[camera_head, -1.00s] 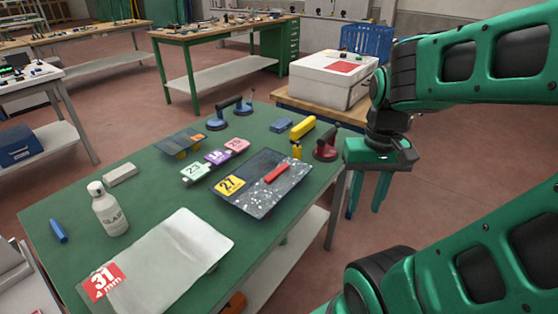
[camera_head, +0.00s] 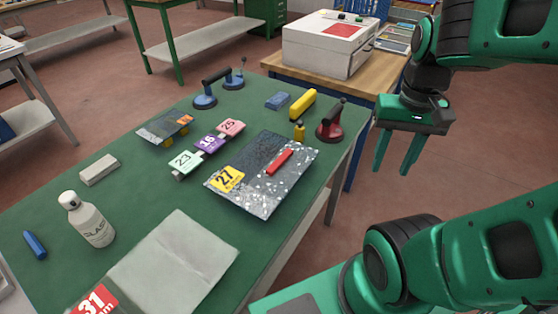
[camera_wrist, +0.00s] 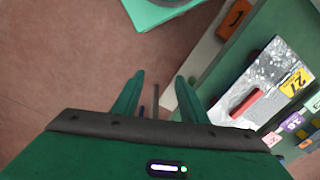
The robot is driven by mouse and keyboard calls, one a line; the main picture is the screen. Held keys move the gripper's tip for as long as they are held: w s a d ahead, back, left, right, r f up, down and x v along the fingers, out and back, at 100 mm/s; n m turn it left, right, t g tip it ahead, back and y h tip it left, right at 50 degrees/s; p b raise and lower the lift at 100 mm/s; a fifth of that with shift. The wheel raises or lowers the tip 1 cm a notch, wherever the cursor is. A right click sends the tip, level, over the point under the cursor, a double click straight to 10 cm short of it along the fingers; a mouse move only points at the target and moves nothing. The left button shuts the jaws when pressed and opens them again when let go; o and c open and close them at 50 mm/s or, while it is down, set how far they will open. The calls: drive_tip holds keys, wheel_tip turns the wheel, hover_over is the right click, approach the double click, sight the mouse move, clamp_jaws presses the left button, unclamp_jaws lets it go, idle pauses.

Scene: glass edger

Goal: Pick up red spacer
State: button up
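The red spacer (camera_head: 279,161) is a small red bar lying on a dark speckled plate (camera_head: 248,203) with a yellow "27" label, on the green table. It also shows in the wrist view (camera_wrist: 246,103), right of my fingers. My gripper (camera_head: 396,170) hangs fingers down past the table's right edge, right of the spacer and apart from it. In the wrist view, my gripper (camera_wrist: 158,90) has its two fingers spread with only floor and the table's edge behind them. It is open and empty.
A red-based suction cup (camera_head: 330,125), a yellow bar (camera_head: 302,104) and a small yellow bottle (camera_head: 299,132) stand near the plate's far side. Numbered tags (camera_head: 208,144) lie left of it.

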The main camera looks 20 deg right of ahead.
drive_tip(key=w+a+r+m, duration=0.2)
drive_tip(key=w+a, duration=0.3)
drive_tip(key=w, duration=0.6)
drive_tip(key=m, duration=0.3)
hover_over(282, 158)
wheel_tip(282, 158, down, 6)
drive_tip(key=shift+r, duration=0.15)
drive_tip(key=shift+f, duration=3.1)
clamp_jaws()
